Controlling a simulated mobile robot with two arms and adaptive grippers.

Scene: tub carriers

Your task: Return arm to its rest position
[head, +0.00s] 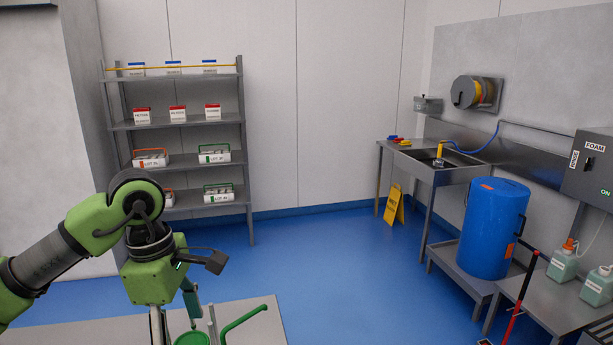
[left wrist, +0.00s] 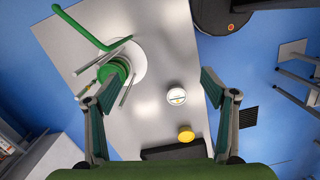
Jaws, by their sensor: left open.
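My left arm (head: 65,250) comes in from the left in the head view, bent with its gripper (head: 175,314) pointing down over a steel table. In the left wrist view the gripper (left wrist: 150,92) is open, its two fingers wide apart with nothing between the pads. Below it lies the table top (left wrist: 95,42). A green round piece (left wrist: 118,70) with a bent green handle (left wrist: 78,27) is on the table; the handle also shows in the head view (head: 243,318). A white round tub (left wrist: 176,96) and a yellow round piece (left wrist: 185,133) stand apart on the table. My right gripper is not in view.
A grey shelf rack (head: 178,123) with red- and green-handled carriers and small tubs stands at the back left. At the right are a sink bench (head: 450,174), a blue drum (head: 492,228) and a yellow floor sign (head: 394,206). The blue floor (head: 340,260) between is clear.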

